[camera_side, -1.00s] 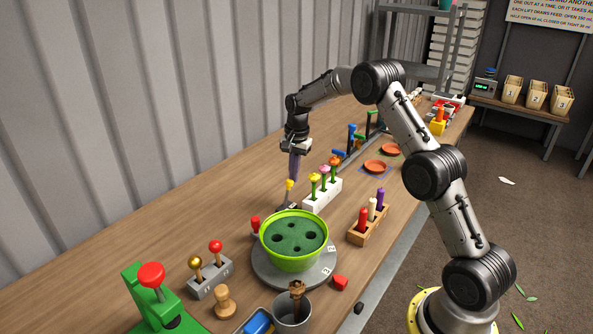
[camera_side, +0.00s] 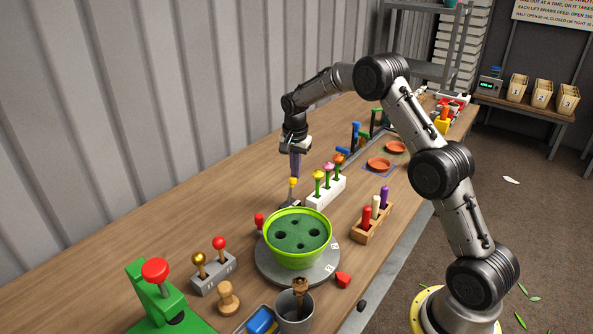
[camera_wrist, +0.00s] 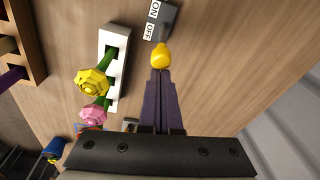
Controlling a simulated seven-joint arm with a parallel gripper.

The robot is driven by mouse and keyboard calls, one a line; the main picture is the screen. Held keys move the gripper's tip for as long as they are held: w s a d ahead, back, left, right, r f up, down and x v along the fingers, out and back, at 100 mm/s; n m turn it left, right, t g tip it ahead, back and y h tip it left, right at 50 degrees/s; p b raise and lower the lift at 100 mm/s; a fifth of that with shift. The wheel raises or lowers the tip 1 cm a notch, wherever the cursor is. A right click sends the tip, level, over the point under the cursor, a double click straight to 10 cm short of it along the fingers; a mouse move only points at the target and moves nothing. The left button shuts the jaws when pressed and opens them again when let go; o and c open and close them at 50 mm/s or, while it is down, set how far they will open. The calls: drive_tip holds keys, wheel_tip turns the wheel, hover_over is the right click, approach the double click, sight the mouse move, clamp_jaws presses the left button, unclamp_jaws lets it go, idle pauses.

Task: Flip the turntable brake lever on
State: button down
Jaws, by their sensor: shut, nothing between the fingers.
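The lever has a yellow knob (camera_side: 292,183) and a dark base (camera_side: 289,204) behind the turntable (camera_side: 268,270). In the wrist view the yellow knob (camera_wrist: 161,57) is just beyond my fingertips, and the grey base (camera_wrist: 165,20) carries ON and OFF labels. The knob appears on the OFF side; its exact tilt is hard to tell. My gripper (camera_side: 295,174) points down with its purple fingers shut and empty, the tips right at or just above the knob. It also shows in the wrist view (camera_wrist: 160,73); contact cannot be told.
A green pot (camera_side: 298,240) stands on the turntable. A wooden rack (camera_side: 372,223) and a grey block (camera_side: 213,273) with two knobbed levers stand farther off. The table behind the lever is clear.

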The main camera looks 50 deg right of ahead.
drive_tip(key=a+h, duration=0.4)
drive_tip(key=a, duration=0.2)
drive_tip(key=shift+a+r, duration=0.15)
drive_tip(key=shift+r, duration=0.15)
drive_tip(key=shift+a+f, duration=0.1)
drive_tip(key=shift+a, duration=0.1)
idle(0.6)
drive_tip(key=shift+d, duration=0.15)
drive_tip(key=d+r+v, duration=0.1)
drive_tip(key=d+v, duration=0.1)
drive_tip(key=v, duration=0.7)
drive_tip(key=shift+w+a+r, duration=0.2)
drive_tip(key=shift+w, duration=0.15)
